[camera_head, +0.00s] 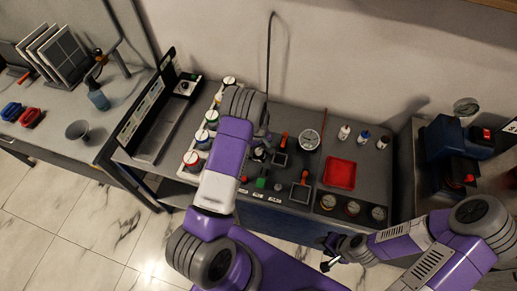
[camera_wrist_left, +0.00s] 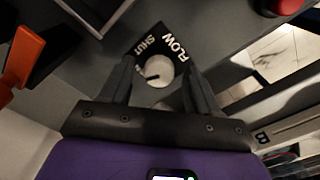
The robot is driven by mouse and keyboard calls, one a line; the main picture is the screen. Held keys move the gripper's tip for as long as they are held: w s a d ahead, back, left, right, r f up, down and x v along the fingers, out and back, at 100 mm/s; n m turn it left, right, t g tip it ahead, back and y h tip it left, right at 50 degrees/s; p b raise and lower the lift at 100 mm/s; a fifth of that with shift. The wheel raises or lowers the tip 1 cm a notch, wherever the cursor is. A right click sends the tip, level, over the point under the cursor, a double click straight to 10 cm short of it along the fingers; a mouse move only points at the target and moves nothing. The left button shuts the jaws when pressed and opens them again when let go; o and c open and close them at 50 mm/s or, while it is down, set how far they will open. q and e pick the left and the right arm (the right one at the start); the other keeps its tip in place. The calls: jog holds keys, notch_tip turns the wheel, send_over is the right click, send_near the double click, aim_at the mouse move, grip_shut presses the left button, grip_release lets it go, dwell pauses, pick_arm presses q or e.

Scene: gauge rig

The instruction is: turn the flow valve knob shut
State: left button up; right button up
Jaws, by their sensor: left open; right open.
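The flow valve knob (camera_wrist_left: 160,70) is a round pale knob with a short dark mark on its lower left side, in the left wrist view. A black label (camera_wrist_left: 166,40) reading SHUT and FLOW sits just beyond it, with SHUT to the left and FLOW to the right. My left gripper (camera_wrist_left: 161,76) is open, with one finger on each side of the knob; I cannot tell whether they touch it. In the head view my left gripper (camera_head: 258,152) is over the bench and the knob cannot be made out there. My right gripper (camera_head: 328,254) is open and empty in front of the bench.
An orange handle (camera_wrist_left: 22,58) is left of the knob, and a red button (camera_wrist_left: 283,5) is at upper right. On the bench are a white gauge (camera_head: 309,140), a red tray (camera_head: 339,173), several bottles and jars. A blue machine (camera_head: 455,150) stands at right.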

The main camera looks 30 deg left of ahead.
pick_arm(q)
jog(key=c, duration=1)
jog(key=shift+c, duration=0.2)
jog(key=m+b, duration=0.2)
jog(key=shift+f+m, duration=0.1)
jog(key=shift+m, duration=0.2)
jog(key=m+b, duration=0.1)
jog(key=m, duration=0.2)
jog(key=shift+m+b, duration=0.4)
jog(key=m+b, duration=0.1)
jog(key=m, duration=0.2)
jog(key=shift+m+b, duration=0.7)
jog(key=shift+m, duration=1.1)
